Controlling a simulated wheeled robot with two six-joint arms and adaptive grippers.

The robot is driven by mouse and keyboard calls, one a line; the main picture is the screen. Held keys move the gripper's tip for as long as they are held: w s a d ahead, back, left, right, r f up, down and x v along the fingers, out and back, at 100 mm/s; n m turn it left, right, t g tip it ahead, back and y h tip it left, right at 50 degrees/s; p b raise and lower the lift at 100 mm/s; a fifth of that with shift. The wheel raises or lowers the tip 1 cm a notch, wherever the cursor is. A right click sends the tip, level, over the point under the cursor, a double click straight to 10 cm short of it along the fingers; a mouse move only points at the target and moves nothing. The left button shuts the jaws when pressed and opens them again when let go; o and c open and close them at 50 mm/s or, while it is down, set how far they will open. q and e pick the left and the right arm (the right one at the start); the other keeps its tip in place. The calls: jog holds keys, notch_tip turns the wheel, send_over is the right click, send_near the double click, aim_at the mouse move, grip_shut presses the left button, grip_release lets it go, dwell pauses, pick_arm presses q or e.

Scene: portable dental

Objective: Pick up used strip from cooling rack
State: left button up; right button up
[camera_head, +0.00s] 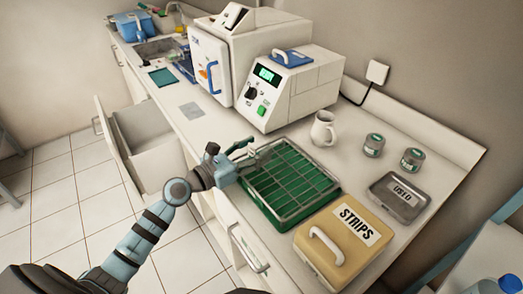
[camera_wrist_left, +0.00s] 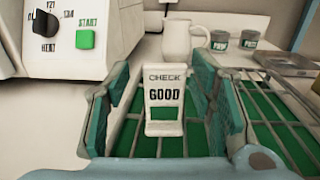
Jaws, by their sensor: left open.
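A white strip (camera_wrist_left: 164,95) printed "CHECK" and "GOOD" stands in the left wrist view, at or just above the green cooling rack. The cooling rack (camera_head: 290,185) has a green base under metal wires and sits on the counter; it also fills the lower part of the left wrist view (camera_wrist_left: 275,125). My left gripper (camera_head: 252,153) is over the rack's far left corner. In the wrist view its green-padded fingers (camera_wrist_left: 160,100) are spread on both sides of the strip, with a gap on each side. The strip is not clear in the head view. My right gripper is not seen.
A tan "STRIPS" box (camera_head: 310,255) is in front of the rack. A metal "USED" tray (camera_head: 400,195) is to the right. A white mug (camera_head: 323,130) and two jars (camera_head: 373,145) stand behind. The white machine (camera_head: 290,90) borders the back left; a drawer (camera_head: 155,145) hangs open.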

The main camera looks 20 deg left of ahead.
pick_arm(q)
jog(key=shift+c, duration=0.4)
jog(key=shift+s+r, duration=0.15)
jog(key=shift+s, duration=0.15)
jog(key=c, duration=0.3)
jog(key=shift+s+r, duration=0.15)
jog(key=shift+s, duration=0.2)
jog(key=c, duration=0.5)
jog(key=shift+w, duration=0.2)
